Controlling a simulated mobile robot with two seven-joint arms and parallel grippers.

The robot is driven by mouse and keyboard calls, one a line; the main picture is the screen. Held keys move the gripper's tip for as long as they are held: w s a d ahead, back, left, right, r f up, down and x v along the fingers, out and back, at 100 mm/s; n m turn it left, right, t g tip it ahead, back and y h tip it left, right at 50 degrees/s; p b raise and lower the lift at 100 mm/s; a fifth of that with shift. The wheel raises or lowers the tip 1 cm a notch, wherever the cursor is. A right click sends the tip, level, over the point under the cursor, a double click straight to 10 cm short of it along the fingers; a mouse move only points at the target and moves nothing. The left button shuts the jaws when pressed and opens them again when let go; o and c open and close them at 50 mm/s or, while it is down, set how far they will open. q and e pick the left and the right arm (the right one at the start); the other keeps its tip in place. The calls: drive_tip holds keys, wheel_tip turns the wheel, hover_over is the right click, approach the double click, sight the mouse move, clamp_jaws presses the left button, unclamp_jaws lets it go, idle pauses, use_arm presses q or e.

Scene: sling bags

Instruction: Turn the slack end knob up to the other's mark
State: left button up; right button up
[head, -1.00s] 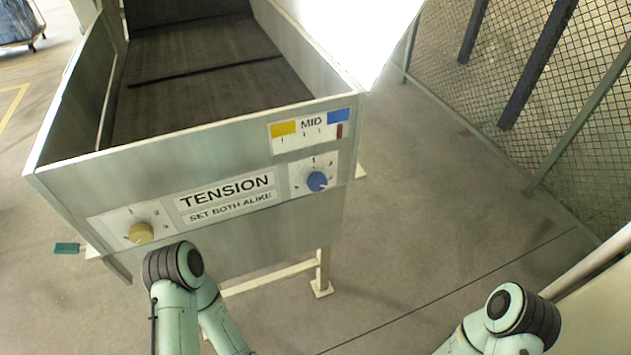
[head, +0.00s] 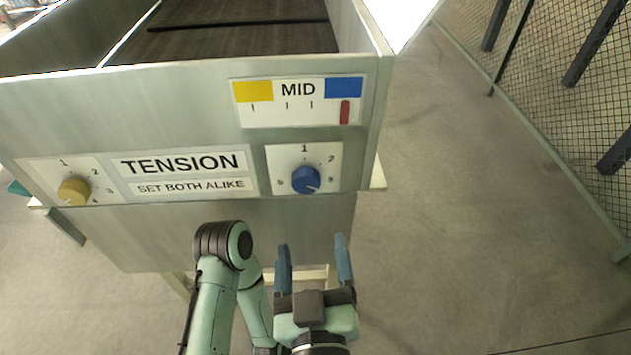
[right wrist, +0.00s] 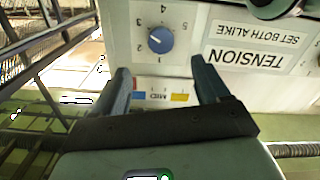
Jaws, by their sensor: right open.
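The yellow knob (head: 74,190) is on the left dial of the panel, its pointer too small to read surely. The blue knob (head: 306,179) is on the right dial, its pale mark pointing to the lower right, near the 3. The blue knob also shows in the right wrist view (right wrist: 160,41), upside down. The MID gauge (head: 297,108) has a red marker (head: 345,111) under its blue block, at the right end. My right gripper (head: 312,242) is open and empty, below and in front of the blue knob, apart from it. My left gripper is not in view.
A panel label (head: 184,173) reads TENSION, SET BOTH ALIKE. The panel is the end of a metal-walled bed with a dark belt (head: 220,40). Open floor (head: 470,200) lies right, up to a mesh fence (head: 570,90).

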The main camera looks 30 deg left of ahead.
sight(306, 186)
drive_tip(key=b+x, duration=0.2)
drive_tip(key=x, duration=1.1)
drive_tip(key=shift+a+r+b, duration=0.1)
drive_tip(key=shift+r+b, duration=0.1)
drive_tip(key=shift+b, duration=0.2)
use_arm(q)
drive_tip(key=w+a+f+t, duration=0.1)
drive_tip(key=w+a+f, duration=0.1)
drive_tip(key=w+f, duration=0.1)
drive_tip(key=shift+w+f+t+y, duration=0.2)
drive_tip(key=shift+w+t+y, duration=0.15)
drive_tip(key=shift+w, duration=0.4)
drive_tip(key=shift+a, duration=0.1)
use_arm(e)
drive_tip(key=shift+s, duration=0.1)
drive_tip(key=c, duration=1)
